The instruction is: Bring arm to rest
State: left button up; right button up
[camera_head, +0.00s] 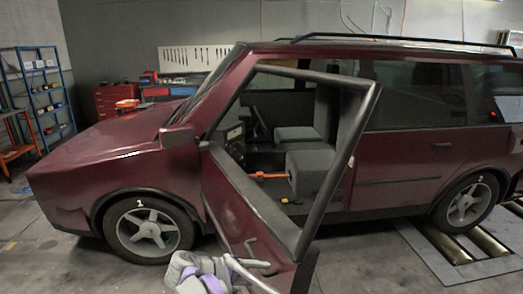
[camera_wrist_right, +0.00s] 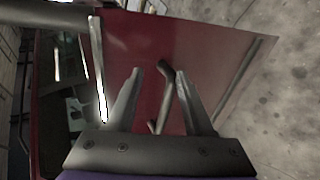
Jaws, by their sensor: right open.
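My right gripper (camera_head: 262,272) is at the bottom of the head view, low in front of the open front door (camera_head: 240,208) of a dark red car (camera_head: 110,155). In the right wrist view the gripper (camera_wrist_right: 159,74) is open, with its two grey fingers apart and pointing at the red door panel (camera_wrist_right: 215,55). A dark door handle (camera_wrist_right: 167,80) shows between the fingertips in that view. I cannot tell whether the fingers touch it, but they are not closed on it. My left gripper is not in view.
An orange tool (camera_head: 265,176) extends beside the grey seat (camera_head: 308,170) inside the car. The rear wheel (camera_head: 466,205) stands by floor rollers (camera_head: 490,243). A blue shelf (camera_head: 48,95) and red tool cabinet (camera_head: 115,100) stand behind. The floor at lower left looks clear.

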jog(key=s+d+m+g+y+p, duration=0.2)
jog(key=s+d+y, duration=0.3)
jog(key=s+d, duration=0.85)
jog(key=s+d+f+m+y, duration=0.2)
jog(key=s, duration=0.6)
jog(key=s+d+f+m+t+y+p, duration=0.1)
jog(key=s+d+f+m+y, duration=0.1)
jog(key=s, duration=0.6)
jog(key=shift+d+f+y, duration=0.4)
jog(key=shift+d+y, duration=0.2)
